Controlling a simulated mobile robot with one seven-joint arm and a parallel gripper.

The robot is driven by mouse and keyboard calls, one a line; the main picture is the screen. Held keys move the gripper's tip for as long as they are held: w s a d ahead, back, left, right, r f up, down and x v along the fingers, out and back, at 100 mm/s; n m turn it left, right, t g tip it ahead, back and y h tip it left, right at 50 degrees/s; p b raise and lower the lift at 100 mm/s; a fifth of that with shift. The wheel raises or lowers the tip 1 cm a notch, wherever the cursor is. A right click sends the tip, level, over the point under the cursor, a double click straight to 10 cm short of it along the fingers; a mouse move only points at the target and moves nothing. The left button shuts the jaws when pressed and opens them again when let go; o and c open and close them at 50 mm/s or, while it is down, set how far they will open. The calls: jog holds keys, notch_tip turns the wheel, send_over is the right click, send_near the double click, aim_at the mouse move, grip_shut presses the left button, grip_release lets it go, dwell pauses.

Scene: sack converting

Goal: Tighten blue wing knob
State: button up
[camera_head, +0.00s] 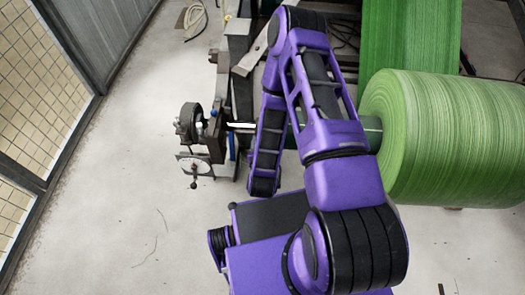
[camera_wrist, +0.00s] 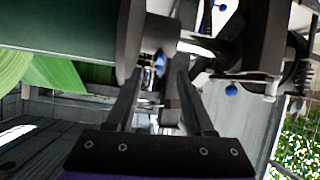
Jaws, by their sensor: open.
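A small blue wing knob (camera_wrist: 160,63) shows in the wrist view, in front of my gripper (camera_wrist: 159,76) and in line with the gap between its two fingers. The fingers stand apart, one on each side of the knob as seen here. I cannot tell whether either finger touches it. The knob sits beside a dark round flange (camera_wrist: 130,40) at the end of a green roller. In the head view my arm hides my gripper, and I cannot make out this knob there.
Other blue knobs (camera_wrist: 231,90) show on the machine at right. A large green roll (camera_head: 440,135) sits on the shaft right of my arm. The dark machine frame (camera_head: 218,140) with a handwheel (camera_head: 188,122) stands left of it. The floor (camera_head: 130,190) at left is clear.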

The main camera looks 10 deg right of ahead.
jog(key=v, duration=0.9)
jog(key=shift+s+p, duration=0.15)
jog(key=shift+p, duration=0.2)
jog(key=shift+r, duration=0.1)
